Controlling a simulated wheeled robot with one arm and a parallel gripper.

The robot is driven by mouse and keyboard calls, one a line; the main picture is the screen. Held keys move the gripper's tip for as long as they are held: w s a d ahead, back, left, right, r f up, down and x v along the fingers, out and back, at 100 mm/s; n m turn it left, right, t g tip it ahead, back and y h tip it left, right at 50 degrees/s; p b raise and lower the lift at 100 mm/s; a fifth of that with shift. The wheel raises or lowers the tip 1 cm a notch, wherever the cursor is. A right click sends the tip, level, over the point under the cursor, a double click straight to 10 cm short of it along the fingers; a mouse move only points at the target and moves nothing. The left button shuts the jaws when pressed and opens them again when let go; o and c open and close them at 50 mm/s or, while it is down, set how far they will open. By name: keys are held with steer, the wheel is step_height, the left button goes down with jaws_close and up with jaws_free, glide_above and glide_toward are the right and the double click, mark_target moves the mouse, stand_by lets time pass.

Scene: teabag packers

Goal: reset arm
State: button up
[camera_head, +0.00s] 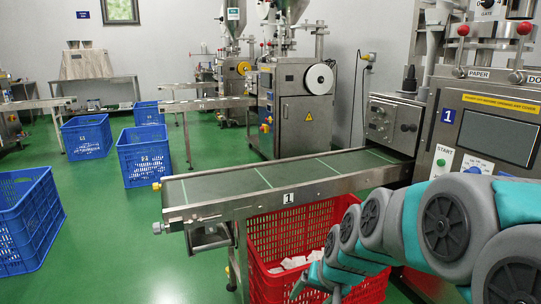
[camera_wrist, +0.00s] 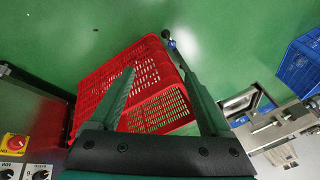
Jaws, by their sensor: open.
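My arm (camera_head: 440,225) reaches in from the lower right of the head view and bends down over the red crate (camera_head: 285,225). In the wrist view my gripper (camera_wrist: 150,58) is open, its two green fingers apart with nothing seen between them. The red crate (camera_wrist: 92,92) lies beyond the fingers in that view, and the fingers cover part of it. White packets (camera_head: 294,262) lie in the crate in the head view. My gripper's fingers are hard to make out in the head view.
A conveyor (camera_head: 270,176) numbered 1 runs above the crate from the packing machine (camera_head: 480,125) at right. The machine's red button (camera_wrist: 15,142) shows in the wrist view. Blue crates (camera_head: 28,225) stand on the green floor at left, with clear floor (camera_head: 120,240) between.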

steer(key=s+d+n+g+h, duration=0.1)
steer(key=s+d+g, duration=0.2)
steer(key=s, duration=1)
steer(key=s+d+n+g+h, duration=0.1)
steer(key=s+d+g, duration=0.1)
steer(key=s, duration=1.2)
steer(key=shift+d+r+n+g+h, duration=0.25)
steer(key=shift+d+n+g+h, duration=0.05)
steer(key=shift+d+g, duration=0.15)
